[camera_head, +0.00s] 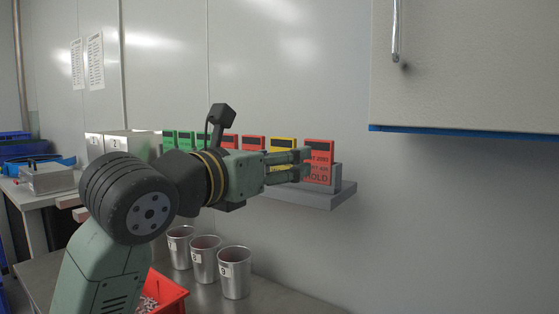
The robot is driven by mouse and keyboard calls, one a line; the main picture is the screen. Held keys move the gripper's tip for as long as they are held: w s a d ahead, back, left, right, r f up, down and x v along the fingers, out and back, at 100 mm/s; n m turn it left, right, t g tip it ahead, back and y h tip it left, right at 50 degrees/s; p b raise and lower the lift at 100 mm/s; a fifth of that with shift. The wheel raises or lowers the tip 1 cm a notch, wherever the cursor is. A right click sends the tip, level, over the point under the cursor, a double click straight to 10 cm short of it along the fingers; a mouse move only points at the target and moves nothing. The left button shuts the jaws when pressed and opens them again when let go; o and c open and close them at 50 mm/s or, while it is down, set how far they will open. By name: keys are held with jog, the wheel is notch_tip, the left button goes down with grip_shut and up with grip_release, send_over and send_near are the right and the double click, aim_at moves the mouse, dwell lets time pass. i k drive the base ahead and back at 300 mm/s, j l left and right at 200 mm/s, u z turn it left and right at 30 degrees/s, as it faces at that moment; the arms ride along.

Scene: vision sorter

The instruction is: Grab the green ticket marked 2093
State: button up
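Several tickets stand in a row on a grey wall shelf (327,199). Green tickets (169,140) are at the left end, partly hidden behind my arm; their markings are too small to read. Red tickets (254,143) and a yellow ticket (284,145) stand in the middle. A larger-looking red ticket (321,161) stands at the right end; its print includes "HOLD", and a number that is not clearly legible. My gripper (307,162) points right, with its fingers apart, in front of the yellow ticket and the left edge of the right-end red one. No ticket is visibly held.
Three metal cups (234,273) stand on the bench below, near a red bin (166,296) of small parts. Metal boxes (124,143) are behind my arm at left. A wall cabinet (465,65) hangs at upper right. The wall right of the shelf is clear.

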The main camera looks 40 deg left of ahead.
aim_at(200, 135)
jog(key=u, duration=1.45)
